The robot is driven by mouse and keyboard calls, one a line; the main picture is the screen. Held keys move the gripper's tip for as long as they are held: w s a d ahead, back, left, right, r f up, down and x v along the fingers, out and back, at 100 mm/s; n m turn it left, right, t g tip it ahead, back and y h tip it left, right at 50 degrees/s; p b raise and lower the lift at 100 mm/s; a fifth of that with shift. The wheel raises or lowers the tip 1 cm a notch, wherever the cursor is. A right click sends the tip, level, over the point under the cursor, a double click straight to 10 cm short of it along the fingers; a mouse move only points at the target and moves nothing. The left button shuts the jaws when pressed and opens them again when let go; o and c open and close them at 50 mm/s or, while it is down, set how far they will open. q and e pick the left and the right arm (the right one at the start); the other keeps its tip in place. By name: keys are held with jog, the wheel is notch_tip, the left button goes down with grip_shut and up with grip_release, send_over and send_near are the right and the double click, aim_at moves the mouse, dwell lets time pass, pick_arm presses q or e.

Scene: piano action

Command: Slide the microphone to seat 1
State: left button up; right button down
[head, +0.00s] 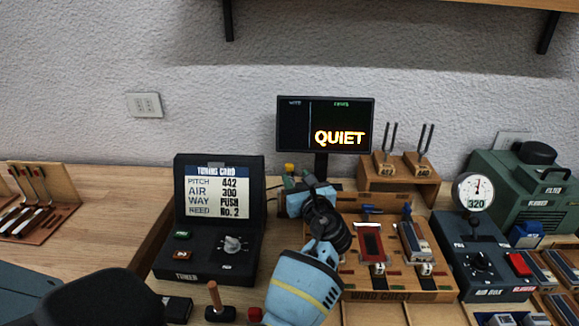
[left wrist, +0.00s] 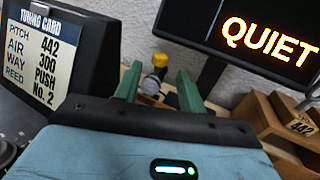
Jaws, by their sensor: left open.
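A small upright piece with a yellow top and a grey rounded part, apparently the microphone (head: 289,169), stands behind the wind chest, left of the monitor. In the left wrist view, the microphone (left wrist: 156,70) shows between and beyond the green fingers of my left gripper (left wrist: 158,78). In the head view, my left gripper (head: 298,181) is open at the back of the bench, and its blue body and arm hide the lower microphone. I see no clear gap on both sides, so contact cannot be told. Seat 1 cannot be made out. My right gripper is not in view.
The monitor (head: 325,124) reading QUIET stands close on the right. The tuner (head: 217,219) with its card is left. The wind chest (head: 400,284) lies in front, the tuning-fork stand (head: 398,180) right, the air box (head: 482,262) further right. Bare bench shows left of the tuner.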

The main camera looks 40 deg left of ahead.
aim_at(291, 169)
pick_arm(q)
jog(key=x, duration=0.6)
jog(key=shift+w+a, duration=0.2)
jog(key=shift+w, duration=0.05)
jog(key=shift+c, duration=0.3)
grip_shut()
